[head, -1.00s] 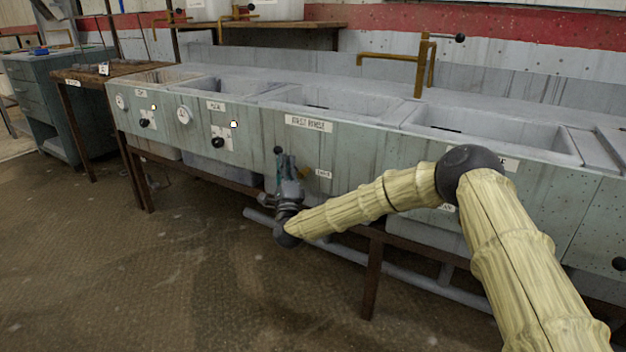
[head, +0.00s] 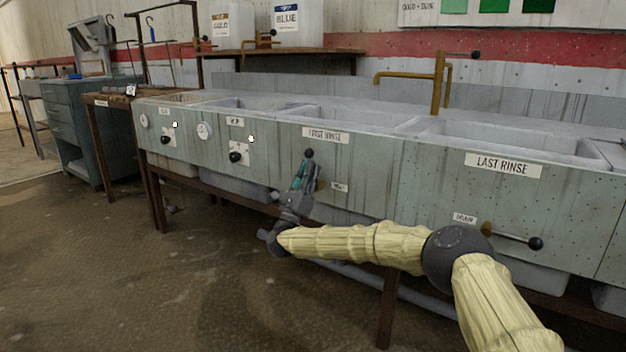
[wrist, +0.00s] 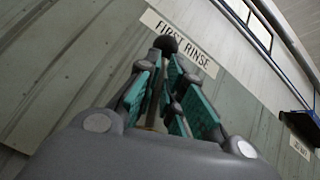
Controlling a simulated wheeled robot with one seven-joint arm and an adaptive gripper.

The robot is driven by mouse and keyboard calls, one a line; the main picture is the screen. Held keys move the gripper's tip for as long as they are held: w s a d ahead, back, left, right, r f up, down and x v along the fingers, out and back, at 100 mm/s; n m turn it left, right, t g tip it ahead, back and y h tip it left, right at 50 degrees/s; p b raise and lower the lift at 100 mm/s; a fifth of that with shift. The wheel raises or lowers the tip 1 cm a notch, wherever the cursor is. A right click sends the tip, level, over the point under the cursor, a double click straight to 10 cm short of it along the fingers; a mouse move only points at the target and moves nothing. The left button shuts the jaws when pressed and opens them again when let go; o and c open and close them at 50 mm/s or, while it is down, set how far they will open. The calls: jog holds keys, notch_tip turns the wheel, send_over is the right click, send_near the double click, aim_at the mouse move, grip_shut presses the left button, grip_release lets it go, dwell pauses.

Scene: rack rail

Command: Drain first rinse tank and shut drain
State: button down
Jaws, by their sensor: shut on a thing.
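The first rinse tank (head: 350,165) is the grey trough under the FIRST RINSE sign (head: 325,135), which the wrist view also shows (wrist: 181,42). Its drain lever ends in a black ball knob (head: 309,153) and stands near upright, left of a small drain label (head: 339,187). A bit of brass (head: 320,185) shows at its base. My gripper (head: 301,178) is shut on the lever, with the knob (wrist: 167,44) beyond the teal finger pads in the wrist view. Most of the lever's rod is hidden by the fingers. The tank's inside bottom is not visible.
The last rinse tank on the right has its own drain lever (head: 512,236), lying about level to the right, close to my arm. Pipes and a brown leg (head: 388,308) stand below the tanks. A wooden side table (head: 110,98) is at left. Floor in front is clear.

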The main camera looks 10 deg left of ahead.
jog(key=shift+d+r+m+g+h+b, duration=0.15)
jog(key=shift+m+g+h, duration=0.1)
jog(key=shift+m+h, duration=0.45)
jog(key=shift+d+r+m+g+h+b, duration=0.1)
jog(key=shift+d+m+g+h, duration=0.15)
jog(key=shift+m+h, duration=0.45)
jog(key=shift+d+r+m+g+h+b, duration=0.15)
jog(key=shift+m+g+h, duration=0.15)
jog(key=shift+m+h, duration=0.4)
jog(key=shift+m, duration=0.3)
jog(key=c, duration=1.5)
grip_release()
jog(key=shift+f, duration=0.1)
jog(key=shift+s, duration=0.1)
jog(key=shift+a+f, duration=0.1)
jog(key=shift+f, duration=0.05)
jog(key=v, duration=1.2)
jog(key=shift+y, duration=0.3)
